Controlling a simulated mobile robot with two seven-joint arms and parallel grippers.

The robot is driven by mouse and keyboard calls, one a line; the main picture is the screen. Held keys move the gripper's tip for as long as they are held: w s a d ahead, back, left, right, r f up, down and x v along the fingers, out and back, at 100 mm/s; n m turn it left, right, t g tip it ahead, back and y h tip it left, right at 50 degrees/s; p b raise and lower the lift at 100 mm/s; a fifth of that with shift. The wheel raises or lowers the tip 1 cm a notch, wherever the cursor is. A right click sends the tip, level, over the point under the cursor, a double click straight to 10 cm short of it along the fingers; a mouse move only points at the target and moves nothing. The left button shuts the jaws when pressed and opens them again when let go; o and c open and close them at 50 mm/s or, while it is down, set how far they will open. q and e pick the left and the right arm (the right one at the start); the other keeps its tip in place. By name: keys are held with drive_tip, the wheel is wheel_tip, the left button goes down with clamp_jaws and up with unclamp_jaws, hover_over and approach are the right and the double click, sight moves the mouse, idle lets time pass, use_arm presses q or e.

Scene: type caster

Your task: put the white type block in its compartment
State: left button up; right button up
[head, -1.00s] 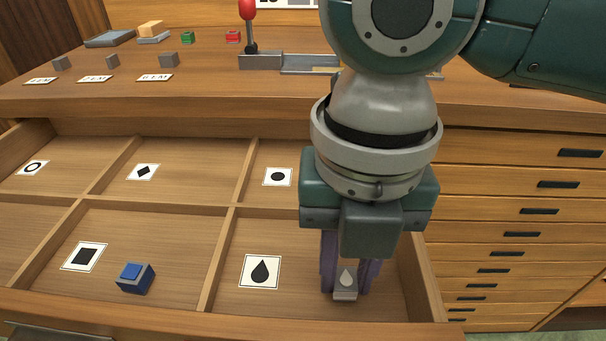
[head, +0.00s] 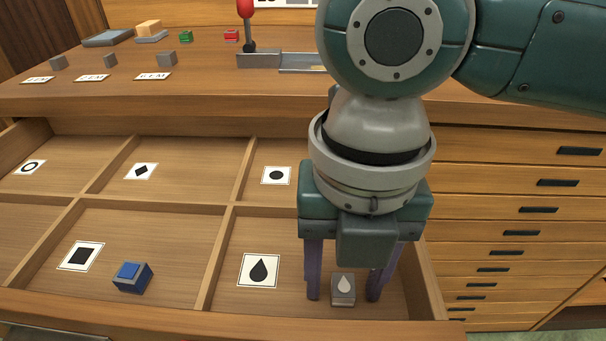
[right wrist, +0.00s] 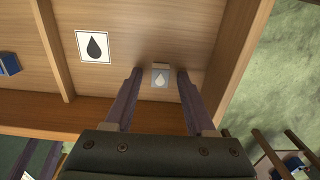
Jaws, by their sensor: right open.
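The white type block (head: 343,290), a grey block with a pale teardrop on its top face, rests on the floor of the drawer's front right compartment (head: 300,300). It also shows in the right wrist view (right wrist: 160,77). A card with a black teardrop (head: 259,270) lies left of it in the same compartment. My right gripper (head: 343,296) points down into this compartment. Its fingers are spread, one on each side of the block, with a gap on both sides.
The open drawer has several compartments with symbol cards. A wooden divider (head: 217,262) stands left of my gripper. Small grey blocks and a red-knobbed lever (head: 246,22) are on the worktop.

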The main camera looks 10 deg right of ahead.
sight(343, 284)
wheel_tip(343, 284, up, 12)
drive_tip(key=p, duration=0.3)
drive_tip(key=shift+r, duration=0.1)
